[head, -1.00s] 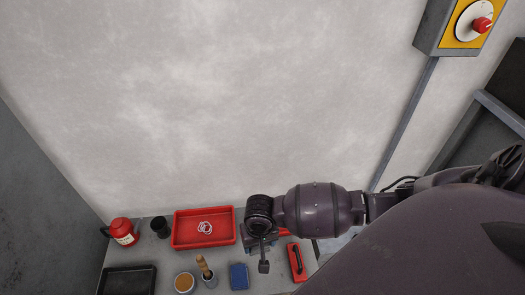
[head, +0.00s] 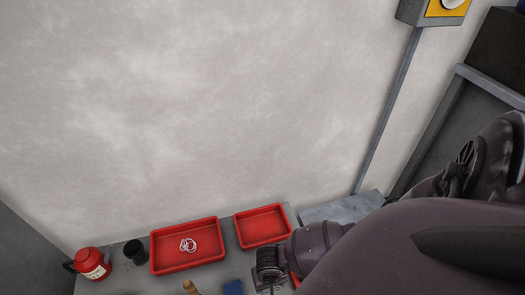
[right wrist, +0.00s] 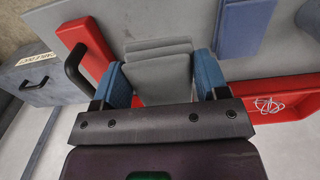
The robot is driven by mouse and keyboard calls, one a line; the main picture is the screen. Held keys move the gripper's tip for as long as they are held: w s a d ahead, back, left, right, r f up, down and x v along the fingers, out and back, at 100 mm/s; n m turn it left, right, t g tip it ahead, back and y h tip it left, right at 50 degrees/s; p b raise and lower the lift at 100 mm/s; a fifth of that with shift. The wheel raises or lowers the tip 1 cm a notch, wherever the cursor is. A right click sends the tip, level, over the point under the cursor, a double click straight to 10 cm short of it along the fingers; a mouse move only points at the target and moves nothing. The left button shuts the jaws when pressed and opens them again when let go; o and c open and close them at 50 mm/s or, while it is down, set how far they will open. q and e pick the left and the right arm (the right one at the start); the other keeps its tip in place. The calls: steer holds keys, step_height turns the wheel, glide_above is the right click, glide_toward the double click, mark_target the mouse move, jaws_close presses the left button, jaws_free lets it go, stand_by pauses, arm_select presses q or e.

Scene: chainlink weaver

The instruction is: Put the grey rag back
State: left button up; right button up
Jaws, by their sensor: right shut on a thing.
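The grey rag (right wrist: 157,72), a folded stack of cloth, sits between the blue-padded fingers of my right gripper (right wrist: 160,85) in the right wrist view. The gripper is shut on it. In the head view my right gripper (head: 270,286) is at the bottom edge, just in front of the empty red tray (head: 262,226). The rag cannot be made out there. A blue folded cloth (right wrist: 243,28) lies on the bench beside the rag in the wrist view; it also shows in the head view (head: 233,288). My left gripper is not in view.
A red tray (head: 188,262) with white rings (head: 188,245) stands left of the empty one. A black cup (head: 135,252) and red can (head: 90,264) stand farther left. A red tool with a black handle (right wrist: 83,48) and a grey box (right wrist: 38,80) show in the wrist view.

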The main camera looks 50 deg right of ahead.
steer(key=f, duration=0.3)
steer(key=shift+s+b, duration=0.2)
steer(key=shift+b, duration=0.2)
steer(key=shift+w+f, duration=0.15)
steer(key=shift+f, duration=0.4)
steer(key=f+b, duration=0.1)
steer(key=f, duration=0.1)
steer(key=shift+s+f+b, duration=0.2)
steer(key=shift+f+b, duration=0.1)
steer(key=shift+b, duration=0.1)
steer(key=shift+w+f, duration=0.2)
steer(key=shift+f, duration=0.25)
steer(key=shift+w+r, duration=0.1)
steer(key=o, duration=0.9)
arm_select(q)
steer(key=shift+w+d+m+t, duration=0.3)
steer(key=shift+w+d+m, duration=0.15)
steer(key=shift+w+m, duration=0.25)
